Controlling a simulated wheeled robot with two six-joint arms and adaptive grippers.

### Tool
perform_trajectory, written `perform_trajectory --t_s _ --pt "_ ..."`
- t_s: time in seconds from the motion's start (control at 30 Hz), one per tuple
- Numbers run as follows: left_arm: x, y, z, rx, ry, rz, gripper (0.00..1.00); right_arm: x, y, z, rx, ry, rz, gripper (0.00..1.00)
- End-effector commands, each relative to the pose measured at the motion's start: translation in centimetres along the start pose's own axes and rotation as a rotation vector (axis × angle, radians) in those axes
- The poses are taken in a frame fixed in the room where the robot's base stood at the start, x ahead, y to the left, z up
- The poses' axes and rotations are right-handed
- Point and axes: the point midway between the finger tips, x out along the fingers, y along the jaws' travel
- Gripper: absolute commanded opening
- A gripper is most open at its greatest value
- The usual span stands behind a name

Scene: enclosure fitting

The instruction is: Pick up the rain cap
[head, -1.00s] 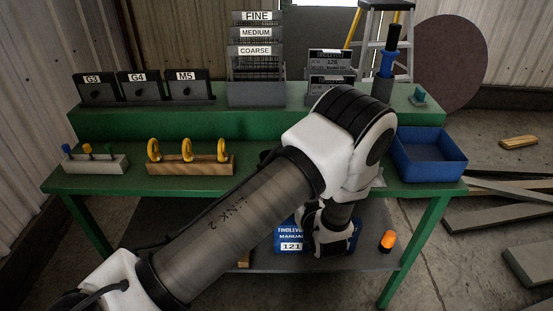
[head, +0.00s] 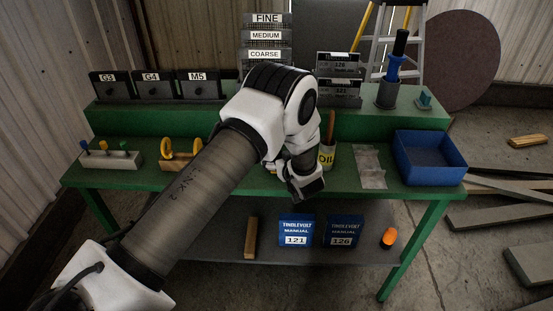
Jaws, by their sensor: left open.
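My left gripper (head: 306,188) hangs over the front edge of the green bench (head: 345,190), just left of a can labelled OIL. It points down, is open and holds nothing that I can see. I cannot pick out the rain cap for certain in the head view. My left arm hides part of the bench top and of the riser behind it. My right gripper is not in view.
The OIL can (head: 327,158), a clear flat bag (head: 370,167) and a blue bin (head: 431,172) stand right of the gripper. Two blue manuals (head: 296,228) (head: 342,228), a wooden block (head: 251,238) and an orange-topped item (head: 388,238) are on the lower shelf.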

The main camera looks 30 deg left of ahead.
Motion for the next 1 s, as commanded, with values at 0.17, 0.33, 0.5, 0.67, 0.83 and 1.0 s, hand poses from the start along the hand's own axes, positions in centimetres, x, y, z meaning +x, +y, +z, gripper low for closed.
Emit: perform_trajectory --t_s 0.17,0.33,0.5,0.67,0.83,1.0 --pt "2.0 0.0 -0.1 0.000 0.000 0.000 0.90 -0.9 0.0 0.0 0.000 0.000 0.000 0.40" --pt "2.0 0.1 0.0 0.000 0.000 0.001 0.90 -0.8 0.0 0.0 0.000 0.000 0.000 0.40" --pt "2.0 0.1 0.0 0.000 0.000 0.001 0.30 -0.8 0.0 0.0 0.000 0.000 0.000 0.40" --pt "2.0 0.1 -0.1 -0.001 0.001 0.001 0.14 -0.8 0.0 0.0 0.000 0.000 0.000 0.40" --pt "2.0 0.1 -0.1 -0.001 0.000 0.001 0.14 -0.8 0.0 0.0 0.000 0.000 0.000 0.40" --pt "1.8 0.1 -0.6 -0.003 0.002 0.001 0.14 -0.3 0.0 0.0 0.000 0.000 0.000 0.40"
